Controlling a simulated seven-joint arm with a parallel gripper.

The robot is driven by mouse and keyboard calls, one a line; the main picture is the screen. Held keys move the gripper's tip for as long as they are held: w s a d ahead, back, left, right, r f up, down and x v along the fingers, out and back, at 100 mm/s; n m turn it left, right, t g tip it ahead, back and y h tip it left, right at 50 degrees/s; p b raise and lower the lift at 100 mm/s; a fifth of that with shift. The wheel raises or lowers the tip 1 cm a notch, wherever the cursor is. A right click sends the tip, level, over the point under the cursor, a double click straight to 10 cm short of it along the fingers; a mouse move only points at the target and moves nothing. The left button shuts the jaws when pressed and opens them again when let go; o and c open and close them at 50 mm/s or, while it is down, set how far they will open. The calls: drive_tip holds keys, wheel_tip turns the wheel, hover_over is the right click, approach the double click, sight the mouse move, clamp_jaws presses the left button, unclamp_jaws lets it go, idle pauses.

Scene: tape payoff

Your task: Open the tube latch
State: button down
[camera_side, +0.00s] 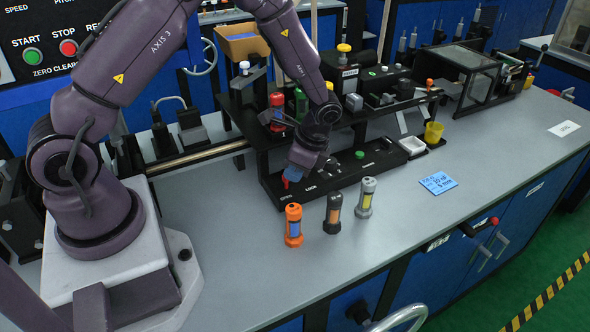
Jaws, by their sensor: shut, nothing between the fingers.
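My gripper (290,172) points down over the left end of a low black panel (330,180). It is shut and looks empty. A small red part (285,182) shows just beside the blue fingertips, above the white lettering near the panel's front edge. It may be the latch handle; I cannot tell whether the fingers touch it. The gripper hides part of this end of the panel. A green button (360,154) sits farther right on the panel. I cannot make out the latch's position.
An orange tube (293,225), a dark tube (333,213) and a grey tube (365,198) stand upright in front of the panel. A black rack (350,118) with red and green tubes stands behind. A yellow cup (433,133) and blue note (438,183) are right.

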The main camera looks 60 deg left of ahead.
drive_tip(key=shift+s+m, duration=0.35)
drive_tip(key=shift+m, duration=0.15)
idle(2.5)
idle(0.8)
drive_tip(key=v, duration=1)
drive_tip(key=shift+w+a, duration=0.2)
